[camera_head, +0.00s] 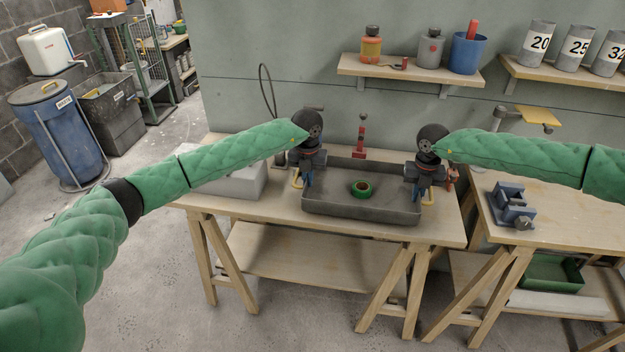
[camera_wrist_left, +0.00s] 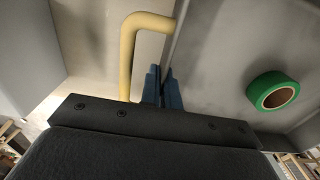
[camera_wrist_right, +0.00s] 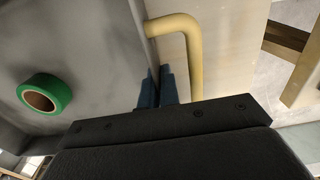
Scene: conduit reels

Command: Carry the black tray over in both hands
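The black tray (camera_head: 360,207), dark grey and shallow, is level at the wooden bench; I cannot tell whether it touches the top. A green tape roll (camera_head: 361,188) lies inside it. Yellow handles show outside its left (camera_wrist_left: 130,50) and right (camera_wrist_right: 190,50) ends. My left gripper (camera_head: 306,184) points down at the left end, its blue fingers closed either side of the tray's wall, beside the handle. My right gripper (camera_head: 410,188) does the same at the right end.
A grey block (camera_head: 232,184) is left of the tray on the bench. A second bench (camera_head: 560,225) at the right holds a blue vise (camera_head: 511,205). Shelves (camera_head: 410,70) hang above. Open floor lies at the left.

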